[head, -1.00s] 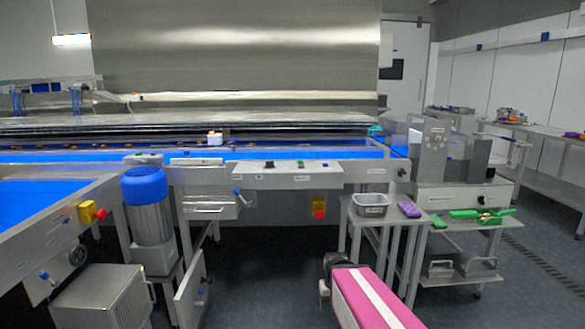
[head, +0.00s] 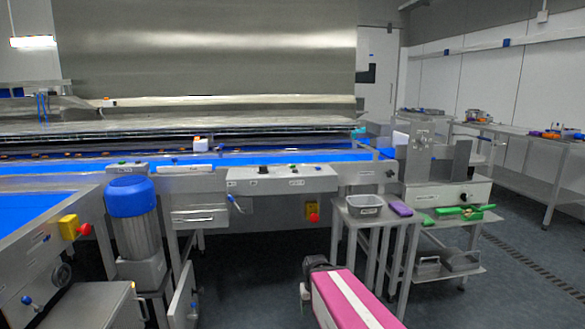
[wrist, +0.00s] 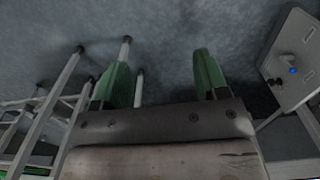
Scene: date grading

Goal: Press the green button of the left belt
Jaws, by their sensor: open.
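The left belt (head: 30,207) is a blue surface at the left edge of the head view, in a grey metal frame. A small grey control box (head: 127,170) stands beyond the blue-capped motor, with a small dark green spot on top; which belt it serves is unclear. A wider control panel (head: 282,181) with a dark knob and small buttons sits at mid-picture; its button colours are hard to tell. My gripper (wrist: 162,60) shows in the wrist view with two green fingers apart and nothing between them, over grey floor. No green button shows in the wrist view.
A red emergency knob on a yellow box (head: 69,227) sits on the left belt's frame. The blue-capped motor (head: 134,224) stands beside it. A small table with a grey tub (head: 364,206) is right of middle. Grey floor (head: 500,280) is clear at the lower right.

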